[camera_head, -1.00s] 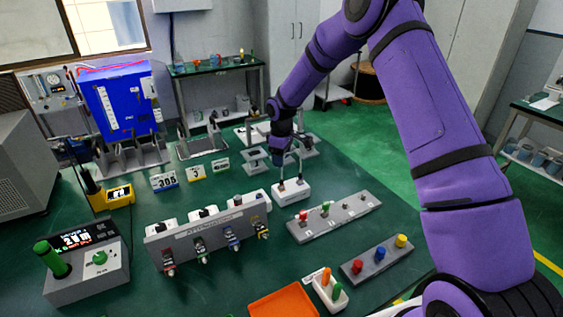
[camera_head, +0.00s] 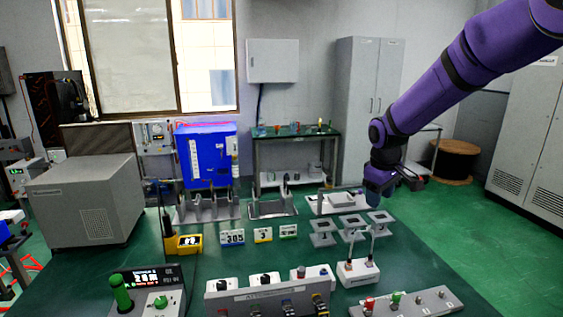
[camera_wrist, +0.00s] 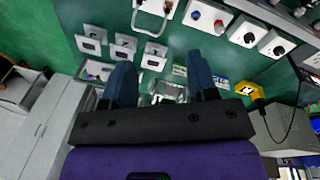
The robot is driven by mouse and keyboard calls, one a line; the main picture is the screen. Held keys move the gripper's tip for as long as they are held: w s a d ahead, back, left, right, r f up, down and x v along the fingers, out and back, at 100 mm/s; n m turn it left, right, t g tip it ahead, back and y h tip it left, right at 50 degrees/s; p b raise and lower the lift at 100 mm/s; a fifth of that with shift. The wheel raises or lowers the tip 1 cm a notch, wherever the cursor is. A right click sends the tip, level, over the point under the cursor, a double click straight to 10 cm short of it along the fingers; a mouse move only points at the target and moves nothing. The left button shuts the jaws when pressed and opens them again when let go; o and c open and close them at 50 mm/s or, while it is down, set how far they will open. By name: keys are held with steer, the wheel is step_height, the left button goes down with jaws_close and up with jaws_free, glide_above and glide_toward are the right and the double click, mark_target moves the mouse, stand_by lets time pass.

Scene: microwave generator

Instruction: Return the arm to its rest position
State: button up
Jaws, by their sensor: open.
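My purple arm reaches in from the upper right in the head view. My gripper (camera_head: 388,197) hangs above the far right part of the green table, over the small grey square stands (camera_head: 351,234). In the wrist view my gripper (camera_wrist: 162,78) shows two dark blue fingers spread apart, with nothing between them. The fingers are clear of the table things. A white box with two upright rods (camera_head: 358,273) stands on the table nearer than the gripper and apart from it.
A grey instrument case (camera_head: 85,200) and a blue unit (camera_head: 207,157) stand at the left and back. A white multi-switch panel (camera_head: 268,297) and a grey button strip (camera_head: 408,303) are in front. Grey cabinets (camera_head: 370,105) stand behind.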

steer(key=s+d+r+m+t, duration=0.1)
steer(key=s+r+m, duration=0.1)
steer(key=s+r, duration=0.6)
steer(key=s+d+r+m+t, duration=0.1)
steer(key=s+d+r+m, duration=0.1)
steer(key=s+r, duration=0.65)
steer(key=s+d+f+m+t, duration=0.1)
steer(key=s+f+m, duration=0.1)
steer(key=s, duration=1.7)
steer(key=shift+s+m+t+y, duration=0.3)
steer(key=shift+m+t+y, duration=0.1)
steer(key=shift+m, duration=0.3)
steer(key=shift+d, duration=0.1)
